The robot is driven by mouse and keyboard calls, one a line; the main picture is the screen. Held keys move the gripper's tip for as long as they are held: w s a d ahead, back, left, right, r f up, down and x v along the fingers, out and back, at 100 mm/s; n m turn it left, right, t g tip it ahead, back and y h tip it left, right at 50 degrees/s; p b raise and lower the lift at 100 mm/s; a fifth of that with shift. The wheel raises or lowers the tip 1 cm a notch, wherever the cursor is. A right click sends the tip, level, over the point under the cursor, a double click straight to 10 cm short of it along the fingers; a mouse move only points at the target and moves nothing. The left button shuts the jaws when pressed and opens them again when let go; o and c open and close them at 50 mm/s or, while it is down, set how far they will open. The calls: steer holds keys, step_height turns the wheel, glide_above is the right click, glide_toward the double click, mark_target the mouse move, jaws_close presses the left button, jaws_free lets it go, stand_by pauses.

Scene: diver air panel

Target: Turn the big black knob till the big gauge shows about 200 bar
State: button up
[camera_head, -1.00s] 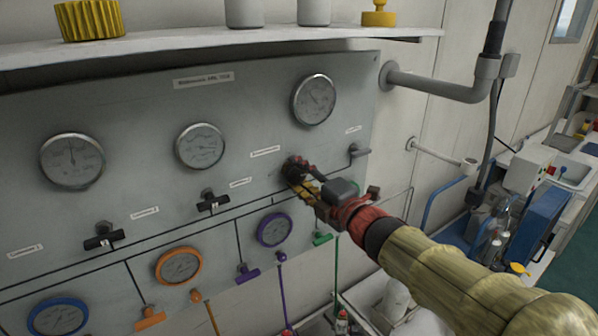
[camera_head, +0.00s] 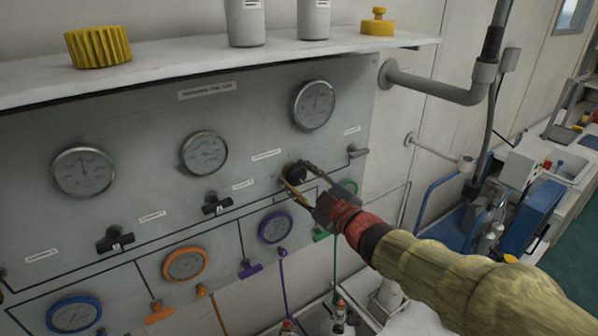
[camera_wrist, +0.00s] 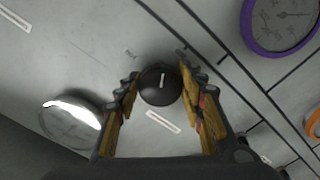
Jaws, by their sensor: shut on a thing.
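The big black knob (camera_head: 296,173) sits on the grey panel below the upper right gauge. In the wrist view the round knob (camera_wrist: 160,86) has a white mark pointing nearly straight up in the picture. My gripper (camera_head: 299,176) has its fingers on either side of the knob; in the wrist view the gripper (camera_wrist: 159,80) is shut on it. In the wrist view the gauge (camera_wrist: 72,120) is steeply angled, with glare.
Two similar gauges (camera_head: 85,171) and (camera_head: 204,153) and black T-handles (camera_head: 115,240) lie left of the knob. A purple-rimmed gauge (camera_head: 275,227) is just below it. A shelf (camera_head: 200,62) juts out above the panel. A grey pipe (camera_head: 430,85) runs at the right.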

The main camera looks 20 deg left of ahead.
steer(key=m+p, duration=0.2)
steer(key=m, duration=0.2)
steer(key=shift+f+m+p, duration=0.2)
steer(key=shift+m+p, duration=0.45)
steer(key=shift+m, duration=0.55)
steer(key=o, duration=1.1)
steer(key=shift+o, duration=0.4)
steer(key=shift+a+r, duration=0.1)
steer(key=v, duration=1.2)
steer(key=shift+s, duration=0.1)
